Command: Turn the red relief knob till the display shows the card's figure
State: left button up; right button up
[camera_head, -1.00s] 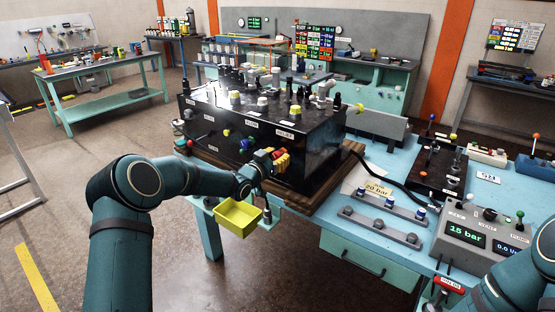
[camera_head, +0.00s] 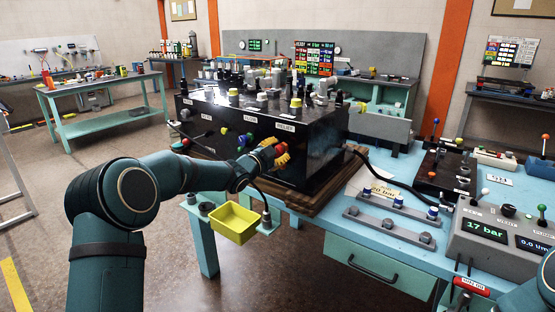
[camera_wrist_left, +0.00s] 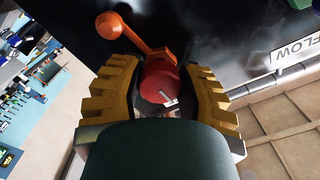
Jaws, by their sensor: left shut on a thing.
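The red relief knob (camera_wrist_left: 160,80) shows in the left wrist view between my yellow ribbed fingers, with a pale mark on its face. My left gripper (camera_head: 281,156) is shut on it at the front of the black block (camera_head: 310,150), under the RELIEF label (camera_head: 285,127). In the head view the fingers mostly hide the knob. The display (camera_head: 485,231) on the grey console at the right reads 17 bar in green. The card (camera_head: 383,189) on the blue bench reads 20 bar. My right gripper is out of view; only part of that arm shows at the lower right.
An orange lever with a ball end (camera_wrist_left: 110,25) sits close beside the knob. A yellow tray (camera_head: 234,222) hangs below my left forearm. A black hose (camera_head: 385,172) runs from the block across the bench. Metal rails (camera_head: 388,228) lie before the card.

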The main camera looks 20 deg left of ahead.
pick_arm(q)
jog(key=shift+m, duration=0.4)
grip_shut()
jog(key=o, duration=1.2)
grip_release()
jog(key=v, duration=1.2)
